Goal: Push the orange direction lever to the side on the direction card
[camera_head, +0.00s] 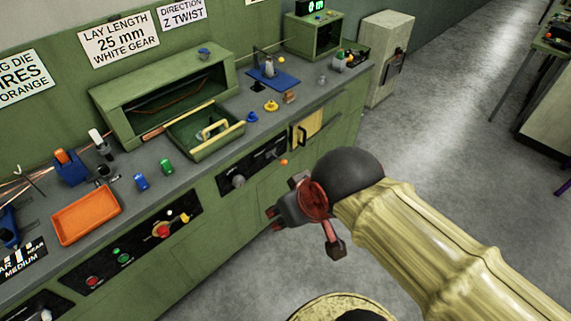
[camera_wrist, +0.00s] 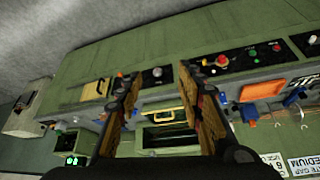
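A sign reading "DIRECTION Z TWIST" (camera_head: 181,12) hangs on the green back wall. A small orange knob (camera_head: 284,162), possibly the tip of the direction lever, stands out from the bench front beside a black panel (camera_head: 252,167) with a grey dial. In the wrist view an orange knob (camera_wrist: 120,75) shows near the left finger. The lever's shaft cannot be made out. My gripper (camera_head: 302,229) is in front of the bench, below and apart from the knob. In the wrist view my gripper (camera_wrist: 160,76) has its fingers wide apart with nothing between them.
The bench top holds an orange tray (camera_head: 86,215), a green tray (camera_head: 207,132) and several small parts. A yellow plate (camera_head: 307,128) with a dark handle is right of the panel. A pale cabinet (camera_head: 386,58) stands beyond. The grey floor (camera_head: 440,100) at right is clear.

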